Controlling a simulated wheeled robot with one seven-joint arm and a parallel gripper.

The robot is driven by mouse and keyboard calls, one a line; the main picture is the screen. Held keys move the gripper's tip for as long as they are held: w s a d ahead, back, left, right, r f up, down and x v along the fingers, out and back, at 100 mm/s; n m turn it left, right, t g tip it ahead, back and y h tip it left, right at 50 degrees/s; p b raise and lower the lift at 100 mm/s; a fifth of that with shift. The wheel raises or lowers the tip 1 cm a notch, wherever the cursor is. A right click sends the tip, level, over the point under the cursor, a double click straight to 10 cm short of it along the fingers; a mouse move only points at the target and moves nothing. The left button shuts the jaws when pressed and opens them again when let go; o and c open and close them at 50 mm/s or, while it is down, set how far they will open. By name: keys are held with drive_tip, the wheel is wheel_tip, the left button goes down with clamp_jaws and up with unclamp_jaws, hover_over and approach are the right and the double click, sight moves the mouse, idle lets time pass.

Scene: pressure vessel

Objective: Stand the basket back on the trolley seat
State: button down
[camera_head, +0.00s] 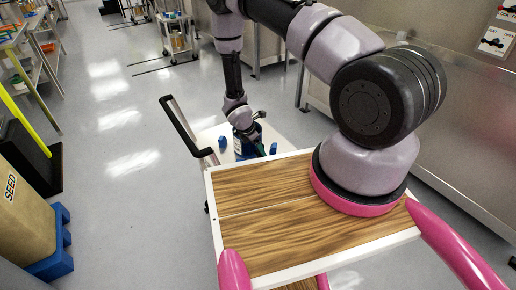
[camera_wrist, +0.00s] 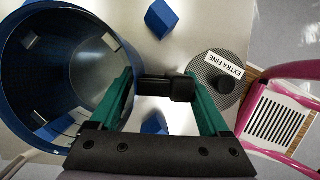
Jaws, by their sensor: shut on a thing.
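The basket (camera_wrist: 40,100) is a dark blue, open cylinder on the left of the wrist view, with small pale brackets on its inner wall. My gripper (camera_wrist: 163,88) has green fingers shut on a black bar-like piece at the basket's right side, seemingly its handle. In the head view the basket (camera_head: 241,151) shows partly below my gripper, over the pale trolley top (camera_head: 208,132). Blue blocks stand on the trolley top, one in the wrist view (camera_wrist: 161,19) and one in the head view (camera_head: 222,142). Whether the basket touches the trolley I cannot tell.
A round mesh disc (camera_wrist: 214,75) labelled EXTRA FINE, with a black knob, lies right of my gripper. The trolley's black handle (camera_head: 181,124) rises at its left. A brown SEED container (camera_head: 22,205) stands far left. The floor between is clear.

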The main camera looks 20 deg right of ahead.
unclamp_jaws()
drive_tip(key=shift+f, duration=0.1)
drive_tip(key=v, duration=1.2)
drive_tip(key=d+r+m, duration=0.2)
drive_tip(key=r+m, duration=0.2)
drive_tip(key=r, duration=0.6)
drive_tip(key=d+r+m+t+y, duration=0.1)
drive_tip(key=d+r+m, duration=0.25)
drive_tip(key=r, duration=0.65)
drive_tip(key=d+r+m, duration=0.1)
drive_tip(key=r+m, duration=0.4)
drive_tip(key=r, duration=0.5)
drive_tip(key=s+r+m+t+y, duration=0.5)
drive_tip(key=s+r+m, duration=0.8)
drive_tip(key=s+r, duration=0.7)
wheel_tip(320, 180, up, 2)
drive_tip(key=shift+s+d+r, duration=0.2)
drive_tip(key=shift+s+d, duration=0.15)
drive_tip(key=shift+d, duration=0.1)
